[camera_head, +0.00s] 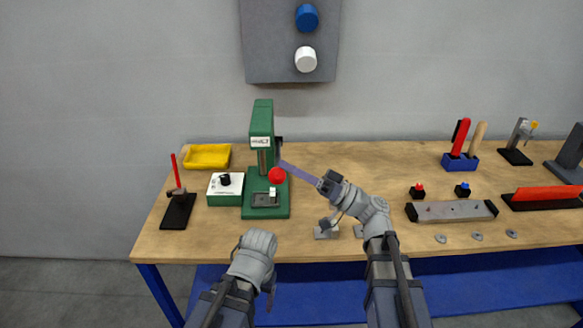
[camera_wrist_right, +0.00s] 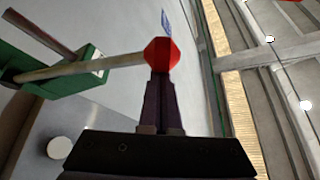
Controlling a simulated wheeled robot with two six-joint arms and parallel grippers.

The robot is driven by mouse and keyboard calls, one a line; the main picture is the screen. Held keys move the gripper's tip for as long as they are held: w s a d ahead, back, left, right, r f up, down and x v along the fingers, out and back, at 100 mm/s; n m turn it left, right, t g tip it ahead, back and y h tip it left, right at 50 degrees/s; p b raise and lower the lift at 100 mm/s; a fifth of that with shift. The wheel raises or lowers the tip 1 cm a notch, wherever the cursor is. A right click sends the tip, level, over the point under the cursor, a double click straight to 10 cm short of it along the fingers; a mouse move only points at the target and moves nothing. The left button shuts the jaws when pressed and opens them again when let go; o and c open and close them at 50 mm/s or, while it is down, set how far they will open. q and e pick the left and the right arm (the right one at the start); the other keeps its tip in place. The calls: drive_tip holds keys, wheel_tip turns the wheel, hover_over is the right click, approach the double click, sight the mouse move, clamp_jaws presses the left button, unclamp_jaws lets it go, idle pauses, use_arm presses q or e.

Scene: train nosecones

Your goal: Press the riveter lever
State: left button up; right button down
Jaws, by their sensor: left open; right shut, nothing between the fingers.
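The green riveter (camera_head: 261,125) stands upright at the left part of the table. Its lever ends in a red knob (camera_head: 277,175), in front of the riveter body. In the right wrist view the red knob (camera_wrist_right: 161,54) sits at the end of a pale lever rod (camera_wrist_right: 85,67) coming from the green body (camera_wrist_right: 62,72). My right gripper (camera_head: 283,164) reaches in from the right, shut and empty, its tips just at the knob; whether they touch it I cannot tell. My left gripper (camera_head: 258,243) is open and empty at the table's front edge, its fingers hardly visible.
A green box with a black knob (camera_head: 225,187) and a yellow bin (camera_head: 207,156) stand left of the riveter. A red-handled tool (camera_head: 177,177) stands farther left. Small metal parts (camera_head: 326,231) lie near the front edge. The table (camera_head: 350,155) is clear behind my right arm.

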drive_tip(key=d+f+b, duration=0.1)
drive_tip(key=d+b, duration=0.1)
drive_tip(key=d, duration=0.7)
drive_tip(key=shift+s+d+f+b, duration=0.25)
drive_tip(key=shift+s+b, duration=0.05)
drive_tip(key=shift+s, duration=0.1)
